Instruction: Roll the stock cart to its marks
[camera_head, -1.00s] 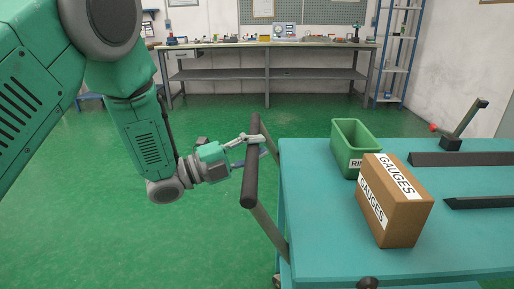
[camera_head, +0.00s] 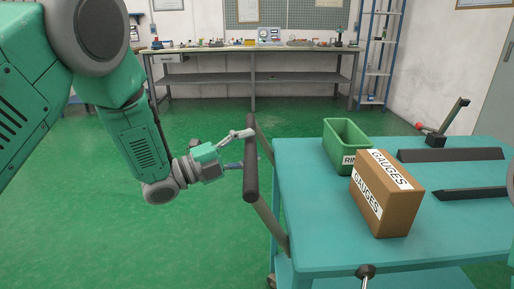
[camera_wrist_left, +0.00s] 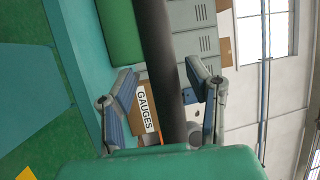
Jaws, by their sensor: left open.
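The stock cart (camera_head: 310,215) has a teal top and fills the right of the head view. Its dark push handle (camera_head: 251,175) stands off the cart's left end on angled grey struts. My left gripper (camera_head: 246,149) is open at the handle, coming from its left. In the left wrist view the handle bar (camera_wrist_left: 160,50) runs between the two spread fingers, with a gap visible on each side. Whether a finger touches the bar I cannot tell. My right gripper is in neither view. No floor marks show clearly in the head view.
On the cart are a green bin (camera_head: 345,135), a cardboard GAUGES box (camera_head: 402,212) and dark rails (camera_head: 450,155). A knobbed post (camera_head: 366,272) stands at its near edge. A workbench (camera_head: 210,80) and shelf rack (camera_head: 375,60) stand behind. A yellow floor patch (camera_wrist_left: 26,174) shows.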

